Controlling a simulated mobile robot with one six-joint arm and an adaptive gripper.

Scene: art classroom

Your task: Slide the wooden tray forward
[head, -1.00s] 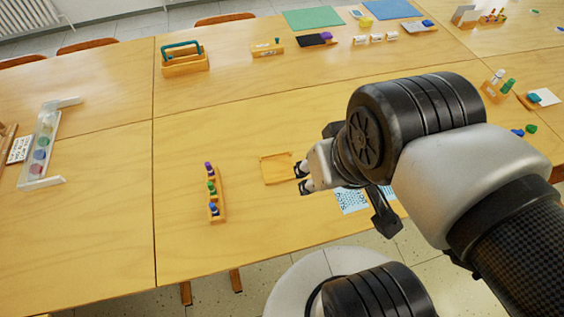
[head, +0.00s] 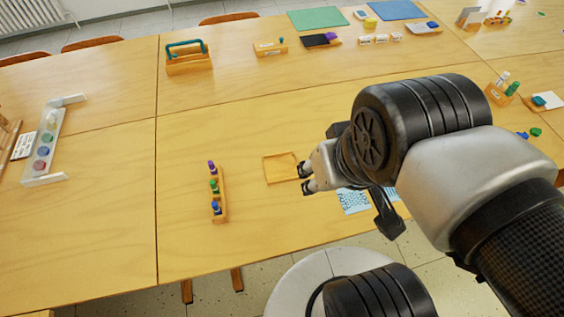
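The wooden tray (head: 266,172) is a small, shallow, pale square with a low rim, lying flat and looking empty on the table right of the centre seam. My gripper (head: 306,179) is at the tray's right edge, fingers pointing left towards it. Its two dark fingertips show a gap between them, with nothing seen in it. I cannot tell whether a fingertip touches the rim. The tray's right edge is partly behind the fingertips.
A wooden rack with coloured knobs (head: 222,205) stands left of the tray. Blue patterned cards (head: 353,201) lie to the right, partly under my arm. A handled wooden box (head: 188,65) stands farther back. The table behind the tray is clear.

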